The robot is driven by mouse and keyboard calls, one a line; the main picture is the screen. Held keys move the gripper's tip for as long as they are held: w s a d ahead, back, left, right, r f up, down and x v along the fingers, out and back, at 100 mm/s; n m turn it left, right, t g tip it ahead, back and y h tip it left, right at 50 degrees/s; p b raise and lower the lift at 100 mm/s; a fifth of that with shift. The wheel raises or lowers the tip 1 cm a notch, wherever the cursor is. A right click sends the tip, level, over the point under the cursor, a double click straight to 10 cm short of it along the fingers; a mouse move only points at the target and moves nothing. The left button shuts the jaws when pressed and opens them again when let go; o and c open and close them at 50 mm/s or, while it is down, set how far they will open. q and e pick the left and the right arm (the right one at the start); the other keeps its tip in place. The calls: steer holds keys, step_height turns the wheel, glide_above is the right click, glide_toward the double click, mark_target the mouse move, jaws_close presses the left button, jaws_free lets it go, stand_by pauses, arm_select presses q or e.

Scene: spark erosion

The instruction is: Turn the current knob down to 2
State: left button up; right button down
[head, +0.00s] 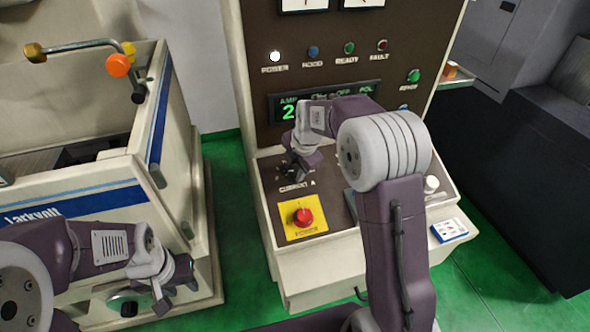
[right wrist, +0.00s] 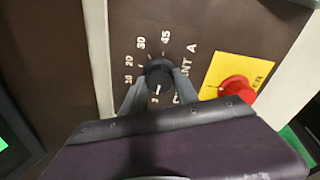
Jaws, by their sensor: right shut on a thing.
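The black current knob (right wrist: 160,77) sits on the brown panel, ringed by printed numbers including 10, 20, 30 and 45. In the right wrist view its white mark points down the picture, toward a small figure that looks like 2. My right gripper (right wrist: 159,86) is shut on the knob, one finger on each side. In the head view my right gripper (head: 302,168) hides the knob above the CURRENT A label. The green AMP display (head: 288,112) begins with a 2; my arm covers the rest. My left gripper (head: 178,287) hangs at lower left, away from the panel; its opening is unclear.
A red power button (head: 303,216) on a yellow plate sits just below the knob. A white lamp (head: 275,57) is lit above the display. A cream machine tank (head: 100,190) with an orange-knobbed lever stands at left. Green floor lies between.

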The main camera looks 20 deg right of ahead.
steer(key=shift+w+r+n, duration=0.15)
steer(key=shift+r+n, duration=0.05)
steer(key=shift+n, duration=0.5)
steer(key=c, duration=0.9)
jaws_free()
steer(key=shift+d, duration=0.1)
steer(key=shift+f, duration=0.1)
steer(key=b+v, duration=0.1)
steer(key=v, duration=0.8)
